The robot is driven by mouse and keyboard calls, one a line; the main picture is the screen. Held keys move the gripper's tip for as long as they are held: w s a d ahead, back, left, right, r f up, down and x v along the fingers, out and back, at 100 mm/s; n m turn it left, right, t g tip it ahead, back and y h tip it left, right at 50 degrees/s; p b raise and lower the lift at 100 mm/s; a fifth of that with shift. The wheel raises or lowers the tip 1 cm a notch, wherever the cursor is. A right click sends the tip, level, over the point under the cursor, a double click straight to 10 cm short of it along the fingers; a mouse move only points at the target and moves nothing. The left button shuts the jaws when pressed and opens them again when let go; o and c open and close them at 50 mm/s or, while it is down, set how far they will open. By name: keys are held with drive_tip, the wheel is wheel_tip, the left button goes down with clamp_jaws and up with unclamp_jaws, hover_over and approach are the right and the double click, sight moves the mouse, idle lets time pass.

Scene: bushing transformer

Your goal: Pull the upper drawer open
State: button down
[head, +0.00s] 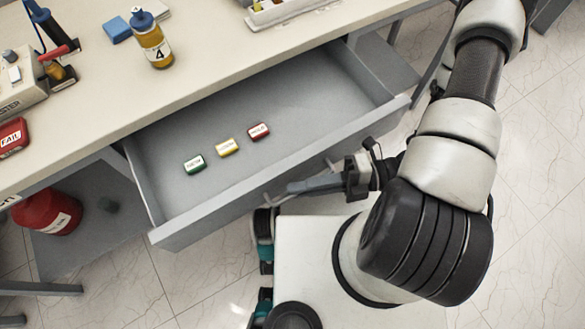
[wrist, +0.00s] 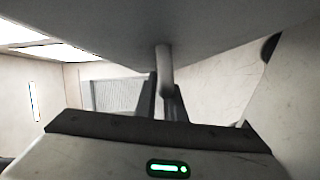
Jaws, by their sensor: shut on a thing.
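The upper drawer (head: 205,214) is a grey drawer under the bench top, pulled well out in the head view. Its inside shows, with a green block (head: 194,164), a yellow block (head: 227,147) and a red block (head: 258,131) lying on its floor. My gripper (head: 285,190) is at the outer side of the drawer front. In the wrist view my gripper (wrist: 168,100) has its fingers on either side of a pale bar handle (wrist: 164,70) under a grey panel. It is shut on this handle. The handle is mostly hidden in the head view.
A red container (head: 47,211) stands below at left. My base is close to the drawer front. Tiled floor (head: 535,200) is clear at right.

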drive_tip(key=shift+s+d, duration=0.7)
drive_tip(key=shift+s, duration=0.35)
drive_tip(key=c, duration=1.8)
unclamp_jaws()
drive_tip(key=shift+c, duration=0.2)
drive_tip(key=w+d+r, duration=0.1)
drive_tip(key=w+d, duration=0.1)
drive_tip(key=d, duration=1.5)
drive_tip(key=shift+w+r, duration=0.2)
drive_tip(key=shift+w, duration=0.2)
